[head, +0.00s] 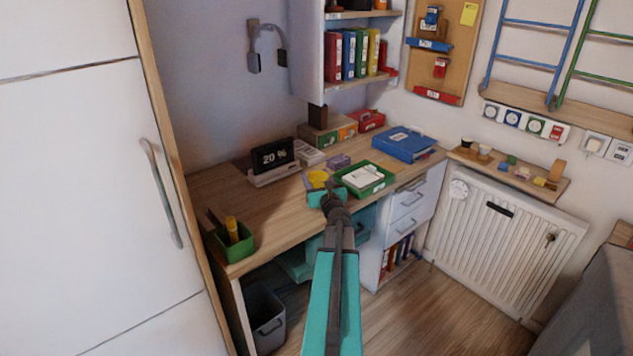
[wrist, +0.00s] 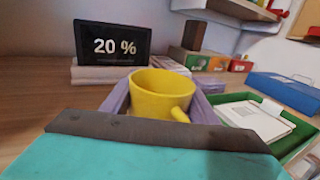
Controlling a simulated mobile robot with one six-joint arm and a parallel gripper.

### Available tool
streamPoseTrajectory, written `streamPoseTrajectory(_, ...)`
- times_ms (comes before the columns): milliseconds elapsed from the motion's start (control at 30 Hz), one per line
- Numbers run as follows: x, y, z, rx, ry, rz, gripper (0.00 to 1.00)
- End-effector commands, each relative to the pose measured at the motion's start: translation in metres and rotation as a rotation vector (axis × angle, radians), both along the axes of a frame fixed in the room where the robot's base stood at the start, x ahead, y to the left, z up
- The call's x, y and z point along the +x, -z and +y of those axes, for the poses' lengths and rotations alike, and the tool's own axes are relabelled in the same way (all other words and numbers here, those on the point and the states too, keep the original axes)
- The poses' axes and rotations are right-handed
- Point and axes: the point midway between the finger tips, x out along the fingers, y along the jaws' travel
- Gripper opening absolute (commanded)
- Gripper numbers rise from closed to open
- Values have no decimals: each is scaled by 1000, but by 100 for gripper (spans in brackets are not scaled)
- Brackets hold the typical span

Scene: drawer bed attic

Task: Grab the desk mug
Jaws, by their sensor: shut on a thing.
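The desk mug (wrist: 158,93) is yellow and shows upright in the wrist view, with its handle toward the camera and to the right. In the head view the mug (head: 318,179) is a small yellow shape on the wooden desk, just beyond my gripper (head: 324,192). In the wrist view the purple fingers of my gripper (wrist: 158,100) lie on both sides of the mug and are shut on it. The mug's lower part is hidden behind the gripper's body. I cannot tell whether its base touches the desk.
A display reading 20 % (head: 273,155) stands behind the mug to the left. A green tray (head: 381,187) with papers lies close on the right, and a blue binder (head: 404,145) beyond it. A green pen box (head: 238,249) stands at the desk's left end. The desk between is clear.

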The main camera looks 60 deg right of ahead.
Motion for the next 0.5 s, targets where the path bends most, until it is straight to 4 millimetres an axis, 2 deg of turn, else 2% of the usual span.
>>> streamPoseTrajectory(200, 0, -28, 1, -3, 0, -2, 26)
streamPoseTrajectory(500, -27, -29, 29, -1, 0, -1, 26)
